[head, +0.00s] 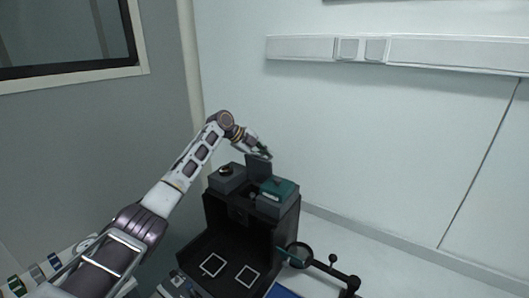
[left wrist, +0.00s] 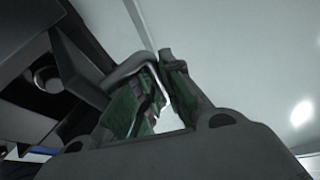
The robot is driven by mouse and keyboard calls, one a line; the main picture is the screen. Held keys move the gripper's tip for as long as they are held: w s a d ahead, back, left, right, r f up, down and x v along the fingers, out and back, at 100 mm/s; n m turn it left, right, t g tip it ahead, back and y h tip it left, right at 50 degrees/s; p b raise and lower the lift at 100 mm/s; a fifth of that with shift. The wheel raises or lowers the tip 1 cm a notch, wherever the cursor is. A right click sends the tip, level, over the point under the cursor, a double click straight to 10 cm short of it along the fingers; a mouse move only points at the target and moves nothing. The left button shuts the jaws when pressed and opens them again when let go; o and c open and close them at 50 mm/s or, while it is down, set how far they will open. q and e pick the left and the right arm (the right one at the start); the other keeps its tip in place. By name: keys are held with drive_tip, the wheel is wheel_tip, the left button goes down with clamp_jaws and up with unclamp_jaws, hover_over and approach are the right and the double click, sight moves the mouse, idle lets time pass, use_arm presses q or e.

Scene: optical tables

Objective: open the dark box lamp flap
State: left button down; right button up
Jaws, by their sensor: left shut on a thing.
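The dark box (head: 288,222) stands below my left arm, with an open front. Its lamp flap (head: 258,166) is a dark panel standing upright on the top, towards the back. My left gripper (head: 264,152) is at the flap's upper edge. In the left wrist view, the green-padded fingers of my left gripper (left wrist: 158,88) are closed around a grey bent bar (left wrist: 130,66), which looks like part of the flap. The exact contact is partly hidden by the fingers. My right gripper is not in view.
On the box top are a grey block with a round knob (head: 226,171) and a teal-topped block (head: 279,188). Two white square frames (head: 213,265) lie inside the box front. A wall is behind.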

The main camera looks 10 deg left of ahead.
use_arm(q)
drive_tip(key=shift+f, duration=0.2)
drive_tip(key=c, duration=1.5)
unclamp_jaws()
drive_tip(key=shift+s+a, duration=0.1)
drive_tip(key=v, duration=1.2)
drive_tip(key=shift+r, duration=0.4)
